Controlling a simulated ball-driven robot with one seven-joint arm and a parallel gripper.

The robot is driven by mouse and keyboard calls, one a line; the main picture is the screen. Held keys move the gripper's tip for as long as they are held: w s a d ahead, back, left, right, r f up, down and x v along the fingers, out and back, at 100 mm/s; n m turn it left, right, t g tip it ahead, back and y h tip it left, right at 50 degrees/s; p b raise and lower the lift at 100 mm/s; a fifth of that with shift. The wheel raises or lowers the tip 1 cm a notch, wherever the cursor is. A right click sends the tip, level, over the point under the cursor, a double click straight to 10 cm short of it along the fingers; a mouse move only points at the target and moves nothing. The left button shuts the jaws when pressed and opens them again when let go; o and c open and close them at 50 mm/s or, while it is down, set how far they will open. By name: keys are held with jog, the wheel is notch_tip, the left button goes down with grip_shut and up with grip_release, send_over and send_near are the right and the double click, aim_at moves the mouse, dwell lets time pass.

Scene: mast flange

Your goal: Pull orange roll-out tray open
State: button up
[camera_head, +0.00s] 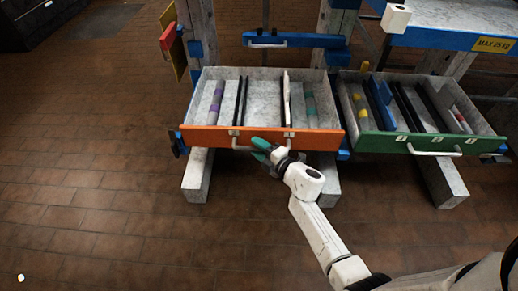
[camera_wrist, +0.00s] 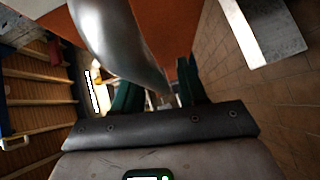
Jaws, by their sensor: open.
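The orange roll-out tray (camera_head: 212,136) stands out from the frame in the head view, its inside exposed. Its orange front also shows in the wrist view (camera_wrist: 190,22). A pale bar handle (camera_head: 240,148) runs along the lower middle of that front. In the wrist view, the silver handle bar (camera_wrist: 115,40) reaches down toward the gap between the fingers of my gripper (camera_wrist: 158,88). I cannot tell whether either finger touches it.
A green-fronted tray (camera_head: 385,143) stands out beside the orange one on the right. A blue drawer front with a handle (camera_head: 295,40) is behind. Pale frame feet (camera_head: 197,178) reach forward under the trays.

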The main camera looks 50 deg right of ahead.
jog(key=shift+c, duration=0.3)
grip_shut()
dwell(0.3)
